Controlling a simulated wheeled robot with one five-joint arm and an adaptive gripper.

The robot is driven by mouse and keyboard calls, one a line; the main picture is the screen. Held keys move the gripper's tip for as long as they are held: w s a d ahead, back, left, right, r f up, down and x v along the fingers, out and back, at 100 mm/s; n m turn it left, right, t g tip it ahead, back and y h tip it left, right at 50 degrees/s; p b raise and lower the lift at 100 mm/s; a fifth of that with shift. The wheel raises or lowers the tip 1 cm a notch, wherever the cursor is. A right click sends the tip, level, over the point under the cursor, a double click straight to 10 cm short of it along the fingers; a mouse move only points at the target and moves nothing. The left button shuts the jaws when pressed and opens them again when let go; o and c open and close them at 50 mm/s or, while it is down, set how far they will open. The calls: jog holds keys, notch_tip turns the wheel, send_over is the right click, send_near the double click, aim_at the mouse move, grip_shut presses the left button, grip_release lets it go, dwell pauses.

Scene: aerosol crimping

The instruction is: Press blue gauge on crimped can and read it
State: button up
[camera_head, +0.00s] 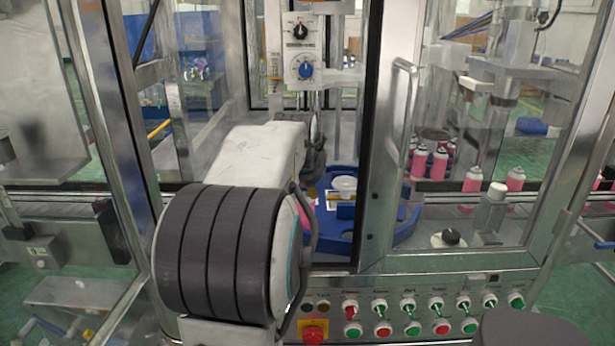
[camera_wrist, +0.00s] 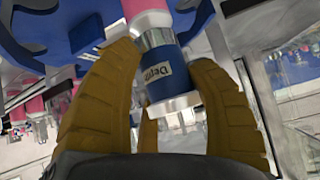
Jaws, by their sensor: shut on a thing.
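The blue gauge (camera_wrist: 160,70) has a white label whose text is only partly readable, a silver collar and a pale end. It sits between the yellow fingers of my gripper (camera_wrist: 165,58), which is shut on it. A pink can (camera_wrist: 147,10) lines up with the gauge at the collar end. I cannot tell how firmly the two are pressed together. No reading shows on the visible side of the gauge. In the head view my arm hides the gripper and gauge, and a pink patch of a can (camera_head: 306,214) shows beside the arm.
A blue star-shaped carrier (camera_head: 400,228) lies inside the machine, with a white cup-like part (camera_head: 344,184) above it. A glass door with a metal handle (camera_head: 398,115) stands right of my arm. Several pink cans (camera_head: 472,180) stand behind glass. A button panel (camera_head: 420,312) runs along the front.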

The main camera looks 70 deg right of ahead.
jog(key=shift+r+p, duration=1.65)
jog(key=shift+r, duration=0.65)
jog(key=shift+a+f+b, duration=0.1)
jog(key=shift+a+b, duration=0.25)
jog(key=shift+a, duration=0.05)
jog(key=s+a+b, duration=0.3)
jog(key=a+b, duration=0.2)
jog(key=a, duration=1.1)
jog(key=shift+s, duration=0.2)
jog(key=shift+d, duration=0.1)
